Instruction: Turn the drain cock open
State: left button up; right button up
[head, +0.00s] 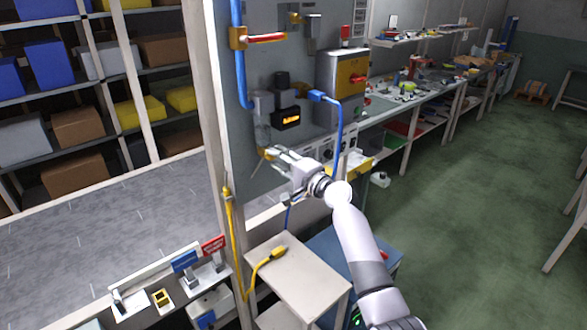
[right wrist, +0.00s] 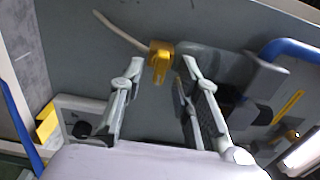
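The drain cock, a small yellow fitting with a short yellow lever (right wrist: 159,68), sits on the grey panel at the end of a thin pale tube in the right wrist view. In the head view its yellow part (head: 267,153) shows low on the panel, just at my right fingertips. My right gripper (head: 276,157) reaches to the panel from the lower right. In the right wrist view the gripper's two fingers (right wrist: 162,73) are apart, with the cock between and just beyond their tips. I cannot tell whether either finger touches it. My left gripper is not in view.
Above on the panel (head: 275,75) are a red-handled valve (head: 266,38), a device with a lit orange display (head: 286,117) and a grey control box (head: 342,75). A blue hose (head: 339,130) hangs close to my right gripper. A small table (head: 300,272) stands below.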

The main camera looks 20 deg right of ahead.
jog(key=v, duration=1)
jog(key=shift+s+d, duration=0.2)
jog(key=shift+s, duration=0.15)
